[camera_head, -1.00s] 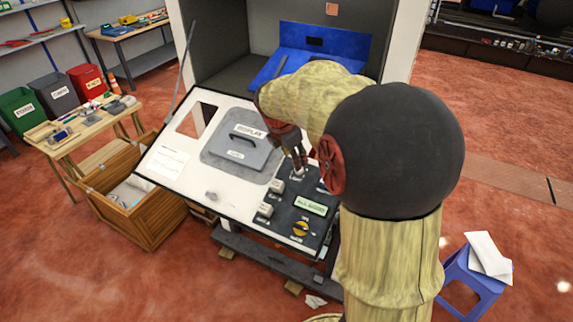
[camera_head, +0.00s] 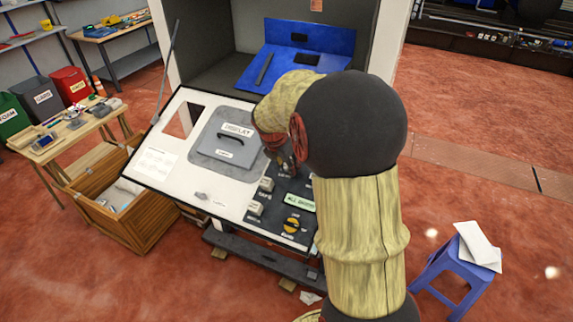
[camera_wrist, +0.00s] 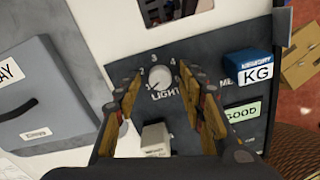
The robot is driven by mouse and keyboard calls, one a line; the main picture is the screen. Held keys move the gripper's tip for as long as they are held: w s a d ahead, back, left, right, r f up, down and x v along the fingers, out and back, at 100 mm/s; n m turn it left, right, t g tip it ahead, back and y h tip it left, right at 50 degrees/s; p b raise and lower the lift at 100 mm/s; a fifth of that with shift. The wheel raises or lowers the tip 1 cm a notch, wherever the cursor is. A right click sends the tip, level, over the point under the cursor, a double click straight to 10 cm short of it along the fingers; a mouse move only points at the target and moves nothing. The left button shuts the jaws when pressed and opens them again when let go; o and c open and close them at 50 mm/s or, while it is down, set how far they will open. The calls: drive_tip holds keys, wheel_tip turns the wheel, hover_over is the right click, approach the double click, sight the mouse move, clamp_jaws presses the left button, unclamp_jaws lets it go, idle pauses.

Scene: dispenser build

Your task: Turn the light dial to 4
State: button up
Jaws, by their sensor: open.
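The light dial (camera_wrist: 159,77) is a pale round knob on the dark control panel (camera_head: 272,212). In the wrist view, numbers including 2, 3 and 4 are around its upper side and the word LIGHT is below it. My gripper (camera_wrist: 163,84) is open, with one finger on each side of the dial. I cannot tell whether the fingers touch it or which number it points at. In the head view, my gripper (camera_head: 284,165) is low over the panel's upper part, partly hidden by my arm, and the dial cannot be made out.
A white block (camera_wrist: 155,138) sticks up just below the dial. A blue KG block (camera_wrist: 248,68) and a green GOOD display (camera_wrist: 242,112) are to the right. The grey display cover (camera_head: 228,150) is to the left. A yellow knob (camera_head: 291,225) sits lower on the panel.

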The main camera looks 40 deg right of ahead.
drive_tip(key=shift+c, duration=0.2)
clamp_jaws()
idle(0.3)
